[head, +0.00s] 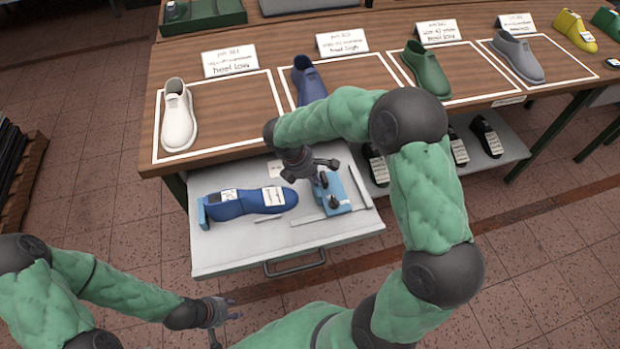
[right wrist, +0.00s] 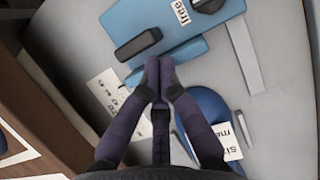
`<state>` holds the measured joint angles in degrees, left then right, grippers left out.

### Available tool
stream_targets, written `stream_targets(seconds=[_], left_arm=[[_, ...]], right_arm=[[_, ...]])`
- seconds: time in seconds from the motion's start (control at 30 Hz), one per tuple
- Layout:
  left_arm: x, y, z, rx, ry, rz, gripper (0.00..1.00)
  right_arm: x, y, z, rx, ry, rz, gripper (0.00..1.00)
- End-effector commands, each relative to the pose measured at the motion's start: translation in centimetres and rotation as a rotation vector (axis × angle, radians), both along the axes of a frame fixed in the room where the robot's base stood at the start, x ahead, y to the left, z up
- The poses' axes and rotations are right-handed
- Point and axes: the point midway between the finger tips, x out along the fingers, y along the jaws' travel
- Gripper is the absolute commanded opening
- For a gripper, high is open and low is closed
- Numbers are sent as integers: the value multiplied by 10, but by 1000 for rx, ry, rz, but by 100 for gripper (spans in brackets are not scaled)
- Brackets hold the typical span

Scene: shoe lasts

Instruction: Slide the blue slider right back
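The blue slider (head: 341,187) is at the right part of the open drawer, partly hidden by my right gripper (head: 322,178). In the right wrist view the slider (right wrist: 125,17) is a blue plate with a light-blue bar, a black handle (right wrist: 138,42) and a "free" label. My right gripper (right wrist: 159,68) has its fingertips together at the light-blue bar; I see nothing clearly between them. A blue shoe last (head: 245,203) with white labels lies left of the slider, its toe towards it. My left gripper (head: 231,309) is empty, fingers apart, in front of the drawer at lower left.
The drawer (head: 220,262) has a metal handle (head: 295,265) at its front. Thin metal strips (head: 361,187) lie beside the slider. The wooden table (head: 150,130) above carries white, blue, green and grey lasts in outlined fields. Dark lasts stand on a lower shelf at right.

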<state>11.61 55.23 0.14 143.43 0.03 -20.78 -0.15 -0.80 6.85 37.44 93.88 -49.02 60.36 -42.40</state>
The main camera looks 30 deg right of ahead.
Motion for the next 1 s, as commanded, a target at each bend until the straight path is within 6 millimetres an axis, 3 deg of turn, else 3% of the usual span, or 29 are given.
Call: stream_targets(seconds=[0.2, 0.33, 0.77, 1.0], left_arm=[[0, 0, 18, 0, 0, 0, 40], [0, 0, 20, 0, 0, 0, 40], [0, 0, 20, 0, 0, 0, 40], [0, 0, 27, 0, 0, 0, 40]], right_arm=[[-9, -35, 3, 0, 3, -4, 0], [-11, -42, 1, -1, 2, -2, 0], [-11, -40, 0, 1, 3, 1, 0], [-5, -20, 1, 0, 2, 0, 0]])
